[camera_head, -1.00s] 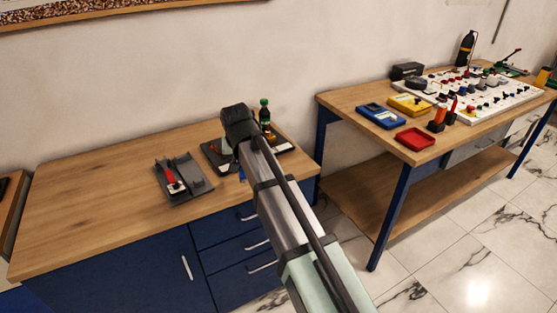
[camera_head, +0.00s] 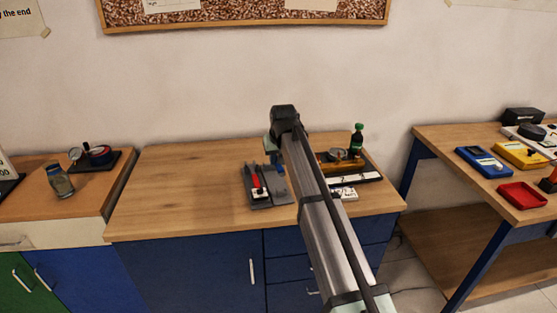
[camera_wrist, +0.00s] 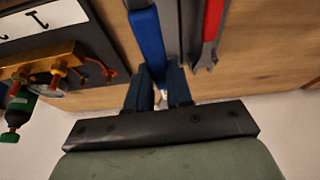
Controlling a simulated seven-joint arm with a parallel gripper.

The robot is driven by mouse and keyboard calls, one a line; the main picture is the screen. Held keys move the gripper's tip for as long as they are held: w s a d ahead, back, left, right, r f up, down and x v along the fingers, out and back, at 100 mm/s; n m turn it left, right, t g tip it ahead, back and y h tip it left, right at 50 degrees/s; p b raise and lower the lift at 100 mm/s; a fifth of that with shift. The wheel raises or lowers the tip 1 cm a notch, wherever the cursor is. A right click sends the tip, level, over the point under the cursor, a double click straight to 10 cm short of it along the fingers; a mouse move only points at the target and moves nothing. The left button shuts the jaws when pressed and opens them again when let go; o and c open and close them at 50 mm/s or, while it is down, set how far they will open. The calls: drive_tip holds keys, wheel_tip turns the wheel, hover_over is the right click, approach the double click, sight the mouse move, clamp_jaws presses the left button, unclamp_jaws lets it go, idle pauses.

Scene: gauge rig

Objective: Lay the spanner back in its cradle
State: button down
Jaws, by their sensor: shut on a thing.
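My gripper (camera_head: 273,152) is shut on a blue-handled spanner (camera_wrist: 147,32), which also shows below the gripper in the head view (camera_head: 278,171). The grey cradle (camera_head: 270,202) lies on the wooden bench top, just below and left of the gripper in the head view. A red-handled spanner (camera_head: 257,184) lies in its left channel. In the wrist view, the red spanner (camera_wrist: 211,30) and its open jaw are right of the blue handle. Part of the cradle (camera_wrist: 171,28) shows between them. I cannot tell whether the blue spanner touches the cradle.
Right of the cradle stands a dark board with a brass block (camera_wrist: 45,63) and a green-capped bottle (camera_head: 357,142). The bench top (camera_head: 185,180) is clear on the left. A gauge (camera_head: 95,157) and a jar (camera_head: 60,181) stand on the far-left bench.

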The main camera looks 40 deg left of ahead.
idle(0.3)
drive_tip(key=shift+f, duration=3.5)
drive_tip(key=c, duration=0.9)
unclamp_jaws()
drive_tip(key=shift+c, duration=0.2)
drive_tip(key=shift+d, duration=0.1)
drive_tip(key=v, duration=1.4)
